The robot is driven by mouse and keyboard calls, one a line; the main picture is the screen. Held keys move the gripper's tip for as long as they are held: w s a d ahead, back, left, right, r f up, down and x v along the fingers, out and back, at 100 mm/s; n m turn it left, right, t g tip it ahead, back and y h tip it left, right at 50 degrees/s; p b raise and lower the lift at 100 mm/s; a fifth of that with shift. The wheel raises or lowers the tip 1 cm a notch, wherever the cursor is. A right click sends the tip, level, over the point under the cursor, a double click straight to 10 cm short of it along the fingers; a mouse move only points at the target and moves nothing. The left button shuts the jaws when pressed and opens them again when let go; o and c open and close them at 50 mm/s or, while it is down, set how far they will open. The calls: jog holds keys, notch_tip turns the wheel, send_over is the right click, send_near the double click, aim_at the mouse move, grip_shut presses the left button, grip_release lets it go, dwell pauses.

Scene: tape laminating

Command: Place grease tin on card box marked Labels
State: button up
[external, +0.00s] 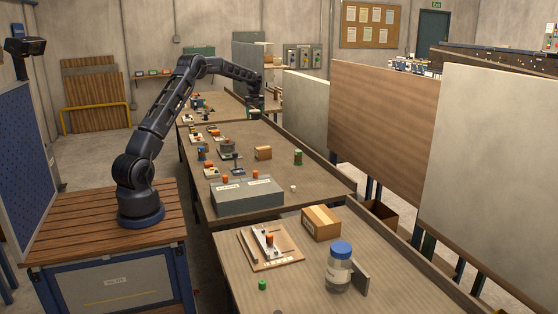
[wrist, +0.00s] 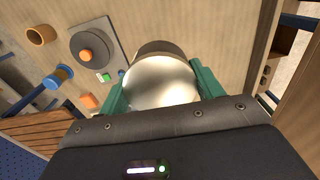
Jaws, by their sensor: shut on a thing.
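My gripper (wrist: 161,84) has green fingers shut on either side of a round, shiny metal tin (wrist: 160,80), which I take to be the grease tin. It is seen from above in the wrist view, over a wooden bench top. In the external view my gripper (external: 255,108) is small and far off, over the far part of the benches. I cannot read the word Labels on either.
A grey case (external: 247,196) stands at the middle bench's near end, with a green can (external: 298,157) farther back. A blue-capped jar (external: 339,268) stands on the near bench. In the wrist view, a grey plate with an orange knob (wrist: 87,53) and a blue spool (wrist: 58,77) lie left.

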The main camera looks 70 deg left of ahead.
jog(key=w+d+r+m, duration=0.1)
jog(key=w+d+m, duration=0.25)
jog(key=d, duration=1.15)
jog(key=w+d+m, duration=0.3)
jog(key=w+d, duration=0.2)
jog(key=d, duration=1)
jog(key=w+d+r+m, duration=0.1)
jog(key=w+d+m, duration=0.3)
jog(key=d, duration=1.2)
notch_tip(320, 180, up, 5)
jog(key=m, duration=1)
send_over(321, 214)
jog(key=f, duration=1.9)
jog(key=shift+d+f, duration=0.2)
jog(key=shift+f, duration=0.15)
jog(key=shift+f, duration=0.1)
jog(key=o, duration=1.1)
